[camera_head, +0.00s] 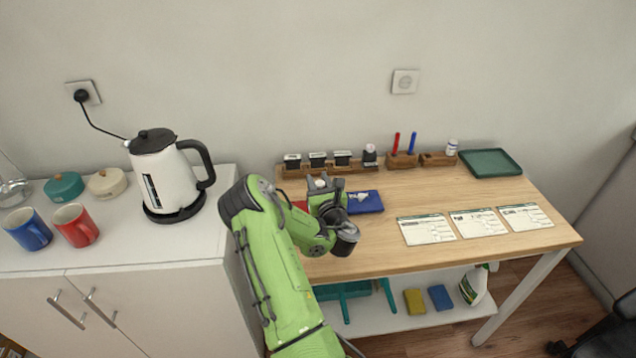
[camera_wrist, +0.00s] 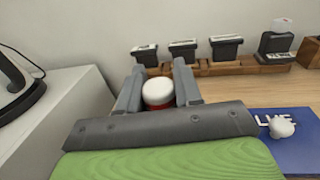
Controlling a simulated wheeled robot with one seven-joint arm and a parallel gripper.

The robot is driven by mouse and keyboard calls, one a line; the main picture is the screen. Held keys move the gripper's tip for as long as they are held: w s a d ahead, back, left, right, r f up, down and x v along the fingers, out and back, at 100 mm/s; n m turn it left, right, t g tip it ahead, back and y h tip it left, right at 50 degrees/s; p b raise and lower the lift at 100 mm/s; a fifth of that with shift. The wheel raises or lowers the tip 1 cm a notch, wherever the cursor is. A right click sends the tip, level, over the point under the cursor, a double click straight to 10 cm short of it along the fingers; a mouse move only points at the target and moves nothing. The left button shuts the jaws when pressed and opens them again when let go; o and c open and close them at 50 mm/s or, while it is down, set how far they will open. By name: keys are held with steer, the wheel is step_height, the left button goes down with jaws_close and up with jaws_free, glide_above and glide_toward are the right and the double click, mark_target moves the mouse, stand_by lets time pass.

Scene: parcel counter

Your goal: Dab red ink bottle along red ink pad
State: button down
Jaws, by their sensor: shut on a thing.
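My gripper (camera_head: 322,184) is over the left part of the wooden counter (camera_head: 385,240), pointing down. It is shut on the red ink bottle (camera_wrist: 157,93), which shows between the fingers in the wrist view as a white cap above a red band. The bottle's lower end is hidden. A small strip of the red ink pad (camera_head: 300,205) shows just left of my gripper in the head view; my arm and gripper hide the rest. I cannot tell whether the bottle touches the pad. The blue ink pad (camera_head: 365,203), with a white knob, lies close on the right.
A wooden rack with several stamps (camera_head: 317,159) stands behind my gripper. Pen holder (camera_head: 402,160), white bottle (camera_head: 452,147) and green tray (camera_head: 490,162) stand farther right. Three forms (camera_head: 474,223) lie flat at right. A kettle (camera_head: 168,180) stands on the left cabinet.

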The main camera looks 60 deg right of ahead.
steer(key=shift+r+p, duration=0.35)
steer(key=shift+r, duration=0.65)
step_height(320, 180, up, 4)
steer(key=p, duration=0.3)
